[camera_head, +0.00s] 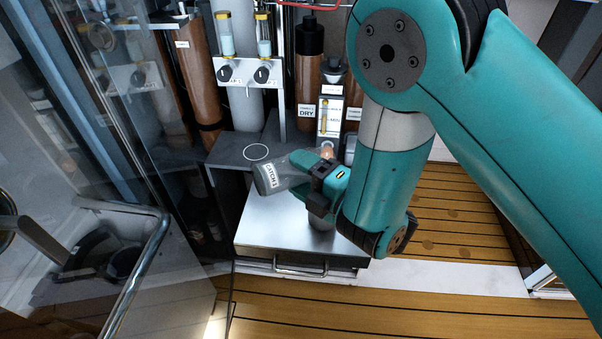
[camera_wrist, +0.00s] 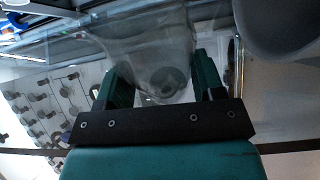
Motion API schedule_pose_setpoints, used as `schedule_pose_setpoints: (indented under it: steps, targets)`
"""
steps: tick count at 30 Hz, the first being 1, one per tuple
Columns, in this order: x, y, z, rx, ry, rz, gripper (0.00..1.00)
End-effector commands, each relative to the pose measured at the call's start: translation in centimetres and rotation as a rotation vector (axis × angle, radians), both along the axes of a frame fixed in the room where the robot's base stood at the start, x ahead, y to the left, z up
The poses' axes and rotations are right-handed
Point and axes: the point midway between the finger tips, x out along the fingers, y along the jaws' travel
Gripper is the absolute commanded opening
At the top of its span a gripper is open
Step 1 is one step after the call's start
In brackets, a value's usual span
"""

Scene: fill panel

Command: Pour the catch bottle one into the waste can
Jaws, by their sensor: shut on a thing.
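A grey translucent bottle (camera_head: 280,176) labelled CATCH 1 is in my gripper (camera_head: 318,187). It is tipped well over, its labelled end toward the left, above a bright metal-topped box (camera_head: 275,225). In the wrist view the clear bottle (camera_wrist: 155,50) shows between the two green fingers (camera_wrist: 163,90), and my gripper is shut on it. How much liquid is inside cannot be told. I cannot clearly pick out the waste can; a grey rounded thing (camera_wrist: 285,22) at the upper right of the wrist view is cut off and cannot be named surely.
A dark shelf with a white ring mark (camera_head: 255,152) lies behind the bottle. Brown cylinders, one labelled DRY (camera_head: 307,85), and two knobbed gauges (camera_head: 263,75) stand at the back. A glass door with a metal handle (camera_head: 140,265) is at left. Slatted wooden floor (camera_head: 465,215) lies right.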

Motion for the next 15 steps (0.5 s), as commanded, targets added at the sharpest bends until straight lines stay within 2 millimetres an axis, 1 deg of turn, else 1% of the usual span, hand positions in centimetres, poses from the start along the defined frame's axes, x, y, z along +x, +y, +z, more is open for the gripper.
schedule_pose_setpoints:
  steps: [5, 10, 15]
  targets:
    - [-0.02, 0.02, 0.05, -0.004, -0.003, 0.000, 0.38]
    - [-0.17, 0.25, -0.13, -0.088, -0.058, 0.000, 0.38]
    - [-0.14, 0.22, -0.22, -0.089, -0.058, 0.000, 0.38]
